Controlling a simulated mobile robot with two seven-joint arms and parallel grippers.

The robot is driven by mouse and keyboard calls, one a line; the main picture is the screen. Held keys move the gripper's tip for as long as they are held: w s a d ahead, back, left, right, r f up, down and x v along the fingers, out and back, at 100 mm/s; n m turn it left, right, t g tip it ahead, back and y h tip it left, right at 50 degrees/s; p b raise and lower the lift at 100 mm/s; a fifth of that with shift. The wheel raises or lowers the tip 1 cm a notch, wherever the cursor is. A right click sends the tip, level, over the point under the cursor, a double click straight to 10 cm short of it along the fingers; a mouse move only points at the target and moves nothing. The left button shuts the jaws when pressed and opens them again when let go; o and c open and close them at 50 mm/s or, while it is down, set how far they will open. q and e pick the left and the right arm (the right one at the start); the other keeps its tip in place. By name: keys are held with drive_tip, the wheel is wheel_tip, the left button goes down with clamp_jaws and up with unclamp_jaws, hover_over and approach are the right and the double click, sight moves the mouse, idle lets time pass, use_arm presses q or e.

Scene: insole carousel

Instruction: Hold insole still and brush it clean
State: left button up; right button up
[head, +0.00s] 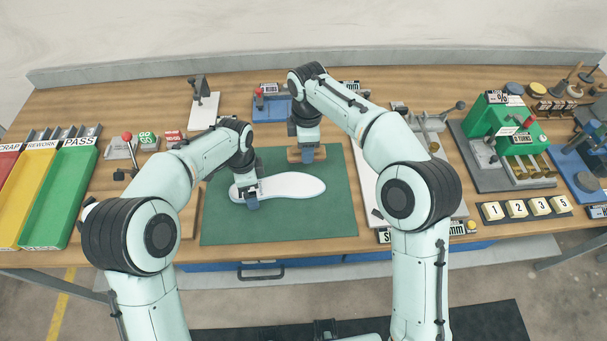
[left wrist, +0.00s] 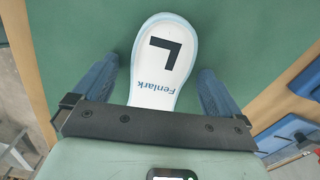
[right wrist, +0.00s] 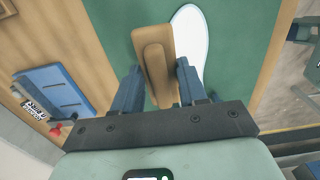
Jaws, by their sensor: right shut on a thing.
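The white insole (head: 290,186) lies flat on the green mat (head: 225,228), its heel to the left. The left wrist view shows its heel end (left wrist: 163,60) with a black L and the word Fenlark. My left gripper (head: 252,200) is at the heel, its fingers open on either side of it with small gaps. My right gripper (head: 308,153) is shut on the wooden brush (right wrist: 155,65), beyond the insole near the mat's far edge. The brush is beside the insole, not over it. Its bristles are hidden.
Red, yellow and green trays (head: 62,195) stand at the left. A green press (head: 505,135) and numbered tiles (head: 525,208) are at the right. A blue fixture (head: 270,108) stands behind the mat. The mat's front part is clear.

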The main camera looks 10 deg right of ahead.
use_arm(q)
wheel_tip(320, 180, up, 12)
idle(0.6)
